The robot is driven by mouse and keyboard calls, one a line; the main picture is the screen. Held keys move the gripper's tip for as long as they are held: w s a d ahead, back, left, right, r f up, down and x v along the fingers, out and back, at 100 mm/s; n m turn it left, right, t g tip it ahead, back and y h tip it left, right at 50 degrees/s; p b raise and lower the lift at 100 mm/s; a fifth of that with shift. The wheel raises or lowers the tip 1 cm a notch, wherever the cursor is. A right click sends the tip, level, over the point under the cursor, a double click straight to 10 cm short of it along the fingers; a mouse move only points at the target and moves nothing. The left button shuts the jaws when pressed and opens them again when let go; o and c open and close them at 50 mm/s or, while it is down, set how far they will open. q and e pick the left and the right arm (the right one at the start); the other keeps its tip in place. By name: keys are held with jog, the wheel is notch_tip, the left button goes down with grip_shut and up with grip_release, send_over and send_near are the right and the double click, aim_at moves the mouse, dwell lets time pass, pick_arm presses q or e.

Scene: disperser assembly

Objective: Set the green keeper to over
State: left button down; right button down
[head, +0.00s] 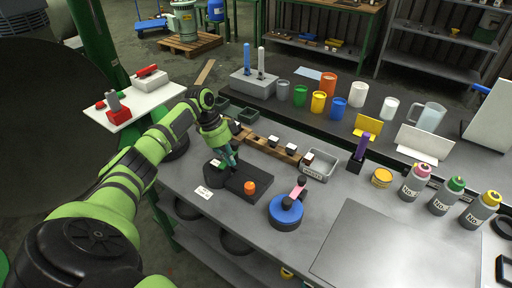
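A dark fixture (235,182) sits on the grey bench at the left, with an orange knob (250,188) on its top. A small green part (217,163), perhaps the green keeper, shows at the fixture's left end. My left gripper (232,166) points down right beside that green part and over the fixture. Its fingers are small and partly overlapped here, so I cannot tell whether they are open or touch the green part. My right gripper is not in view.
A blue disc (285,213) with a pink upright piece stands right of the fixture. A white card (204,192) lies in front of it. A wooden rack (265,146) and a grey tray (321,166) lie behind. Bottles (415,182) stand at the right.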

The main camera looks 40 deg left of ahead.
pick_arm(q)
jog(key=shift+s+a, duration=0.1)
jog(key=shift+a, duration=0.1)
jog(key=shift+d, duration=0.1)
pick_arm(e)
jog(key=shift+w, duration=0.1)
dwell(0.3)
